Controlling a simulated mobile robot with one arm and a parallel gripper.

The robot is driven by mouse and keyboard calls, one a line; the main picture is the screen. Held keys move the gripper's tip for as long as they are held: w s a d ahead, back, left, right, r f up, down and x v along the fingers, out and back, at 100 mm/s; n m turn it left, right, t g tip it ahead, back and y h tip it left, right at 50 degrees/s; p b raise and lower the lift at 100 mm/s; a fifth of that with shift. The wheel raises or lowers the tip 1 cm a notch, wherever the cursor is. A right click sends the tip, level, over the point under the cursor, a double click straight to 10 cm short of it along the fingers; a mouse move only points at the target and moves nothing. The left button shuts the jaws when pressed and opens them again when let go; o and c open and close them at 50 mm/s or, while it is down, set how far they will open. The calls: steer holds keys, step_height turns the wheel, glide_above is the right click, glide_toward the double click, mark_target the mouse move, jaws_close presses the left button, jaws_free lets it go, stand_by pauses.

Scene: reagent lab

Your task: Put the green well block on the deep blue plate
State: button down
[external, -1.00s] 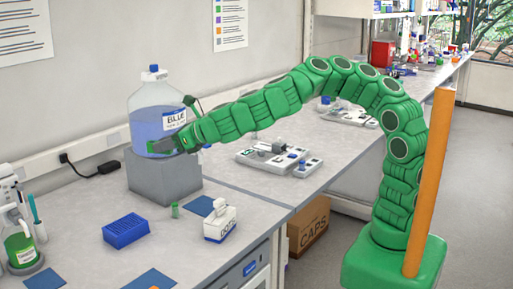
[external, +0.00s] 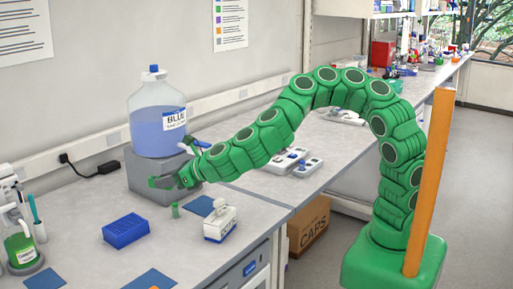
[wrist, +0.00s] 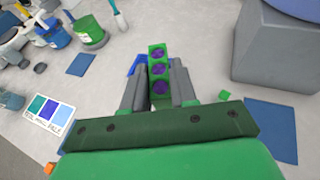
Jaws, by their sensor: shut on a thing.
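My gripper (external: 170,181) is above the bench in front of the grey pedestal (external: 160,178). In the wrist view its two grey fingers (wrist: 158,88) are shut on the green well block (wrist: 157,50), a narrow green strip with dark blue-purple wells in a row. The block is held clear of the bench. Flat dark blue square plates lie on the bench: one right of the pedestal (external: 203,206), one at the front (external: 150,279), one at the front left (external: 42,279). In the wrist view plates show at left (wrist: 82,68) and right (wrist: 270,130). I cannot tell their shades apart.
A large bottle (external: 158,115) of blue liquid stands on the pedestal. A green-filled bottle (external: 20,249) is at left. A colour swatch card (wrist: 48,113) lies on the bench.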

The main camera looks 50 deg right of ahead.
steer(key=s+a+x, duration=0.1)
steer(key=a+x, duration=0.1)
steer(key=x, duration=0.7)
glide_above(130, 225)
steer(key=f, duration=0.5)
steer(key=shift+s+d, duration=0.3)
steer(key=shift+w+a+f, duration=0.3)
steer(key=shift+w+f, duration=0.05)
steer(key=shift+f, duration=1.75)
steer(key=shift+f, duration=0.15)
steer(key=c, duration=0.9)
jaws_free()
steer(key=shift+s+d+r, duration=0.15)
steer(key=shift+s+r, duration=0.05)
steer(key=shift+r, duration=0.1)
steer(key=v, duration=1.1)
steer(key=shift+s, duration=0.15)
